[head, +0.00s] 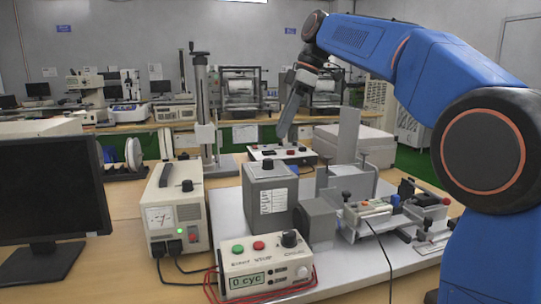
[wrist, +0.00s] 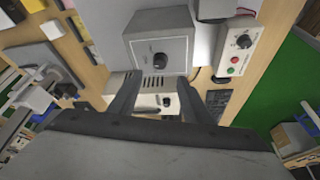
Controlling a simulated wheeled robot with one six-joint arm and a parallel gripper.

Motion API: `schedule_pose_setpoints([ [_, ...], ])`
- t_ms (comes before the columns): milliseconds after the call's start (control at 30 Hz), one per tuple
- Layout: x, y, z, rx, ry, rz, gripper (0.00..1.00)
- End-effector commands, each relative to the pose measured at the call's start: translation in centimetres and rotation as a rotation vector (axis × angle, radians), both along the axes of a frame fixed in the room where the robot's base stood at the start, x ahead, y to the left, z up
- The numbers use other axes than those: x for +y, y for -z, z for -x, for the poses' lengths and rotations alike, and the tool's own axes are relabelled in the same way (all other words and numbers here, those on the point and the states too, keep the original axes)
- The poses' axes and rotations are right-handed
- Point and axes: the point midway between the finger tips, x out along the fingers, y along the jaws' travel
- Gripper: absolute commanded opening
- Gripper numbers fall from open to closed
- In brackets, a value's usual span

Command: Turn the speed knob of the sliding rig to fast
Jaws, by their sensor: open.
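A sliding rig with a carriage (head: 375,211) stands on a white base plate at the right front in the head view. A cream control box (head: 266,268) in front has a green button, a red button, a display reading "0 cyc" and a black knob (head: 289,239). The knob's pointer setting is too small to read. My gripper (head: 281,137) is high behind the rig, far from this knob, and partly hard to make out. In the wrist view my gripper (wrist: 160,88) is open and empty, its two fingers spread.
A meter box (head: 178,208), monitor (head: 50,150) and tall grey box (head: 270,205) surround the control box. Red cable lies beside it.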

Motion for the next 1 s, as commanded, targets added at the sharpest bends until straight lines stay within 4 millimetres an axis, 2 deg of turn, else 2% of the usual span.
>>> schedule_pose_setpoints([
  [300, 2.1, 5.2, -0.1, 0.002, -0.001, 0.001, 0.44],
  [500, 3.1, 7.5, -0.2, 0.0, -0.001, 0.001, 0.44],
  [700, 3.5, 8.6, -0.2, -0.001, 0.0, 0.0, 0.44],
  [967, 3.6, 8.7, -0.2, -0.001, 0.0, 0.0, 0.44],
  [1000, 3.6, 8.7, -0.2, -0.001, 0.0, 0.0, 0.42],
])
